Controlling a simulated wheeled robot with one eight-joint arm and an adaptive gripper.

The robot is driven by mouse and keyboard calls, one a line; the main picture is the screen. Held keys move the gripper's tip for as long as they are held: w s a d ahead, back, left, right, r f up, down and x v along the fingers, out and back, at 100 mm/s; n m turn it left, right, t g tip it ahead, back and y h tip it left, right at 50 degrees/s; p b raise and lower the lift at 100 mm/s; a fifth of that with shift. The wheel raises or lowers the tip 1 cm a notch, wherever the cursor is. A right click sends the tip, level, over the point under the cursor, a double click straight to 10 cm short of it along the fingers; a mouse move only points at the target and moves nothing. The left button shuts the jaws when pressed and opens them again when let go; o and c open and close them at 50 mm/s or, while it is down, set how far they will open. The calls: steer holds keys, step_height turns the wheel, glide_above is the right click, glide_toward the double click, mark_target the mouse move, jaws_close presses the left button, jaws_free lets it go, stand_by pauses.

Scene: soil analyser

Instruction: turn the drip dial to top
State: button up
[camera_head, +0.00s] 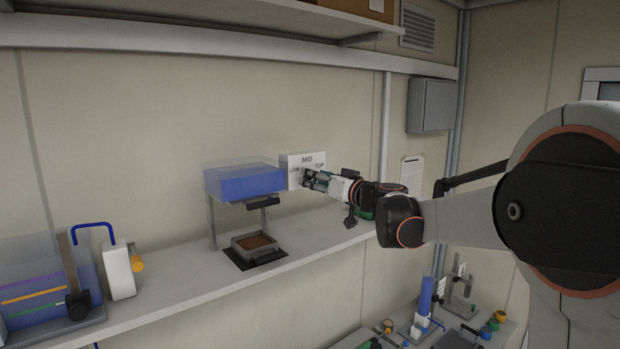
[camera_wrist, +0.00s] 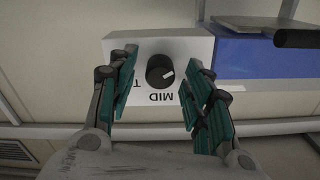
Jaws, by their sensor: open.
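The drip dial (camera_wrist: 160,72) is a black round knob on a white panel (camera_wrist: 192,50) in the wrist view, which shows the panel upside down. A pale mark on the knob points right, away from the T of TOP at the left; MID reads below the knob. In the head view the panel (camera_head: 290,159) carries LOW, MID and TOP, and my gripper hides the knob. My gripper (camera_wrist: 159,58) is open, with one finger on each side of the knob. Gaps show between the fingers and the knob. It also shows in the head view (camera_head: 308,178).
A blue tank (camera_head: 245,182) stands left of the panel, above a soil tray (camera_head: 240,242) on the shelf (camera_head: 185,275). A white device with a blue handle (camera_head: 118,270) is further left. Small items fill the lower bench at the right.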

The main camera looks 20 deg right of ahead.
steer(key=shift+s+d+r, duration=0.1)
steer(key=shift+s, duration=0.1)
steer(key=shift+c, duration=1.1)
steer(key=c, duration=0.8)
steer(key=shift+c, duration=0.2)
steer(key=shift+m, duration=0.3)
steer(key=m+b, duration=0.7)
steer(key=m, duration=1.6)
steer(key=shift+f+b, duration=0.2)
steer(key=shift+b, duration=0.1)
steer(key=shift+m, duration=0.3)
